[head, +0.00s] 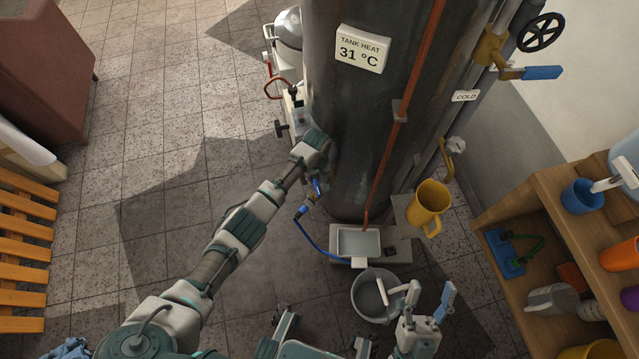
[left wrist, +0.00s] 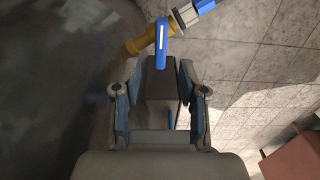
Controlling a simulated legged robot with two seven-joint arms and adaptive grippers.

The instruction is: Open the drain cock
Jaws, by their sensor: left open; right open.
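The drain cock is a brass fitting (left wrist: 140,45) low on the dark tank (head: 350,110), with a blue lever handle (left wrist: 162,42). In the head view the blue lever (head: 318,187) is small and partly hidden by my left arm. A blue hose (head: 312,238) runs from the cock toward the white tray. My left gripper (left wrist: 160,68) is open, its fingers on either side of the near end of the lever in the picture; I cannot tell whether they touch it.
A white tray (head: 342,242) and a grey bucket (head: 359,303) stand at the tank's foot. A yellow mug (head: 428,203) is to their right. A wooden shelf (head: 540,205) with cups stands right, a slatted wooden piece (head: 22,250) left. The tiled floor between is open.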

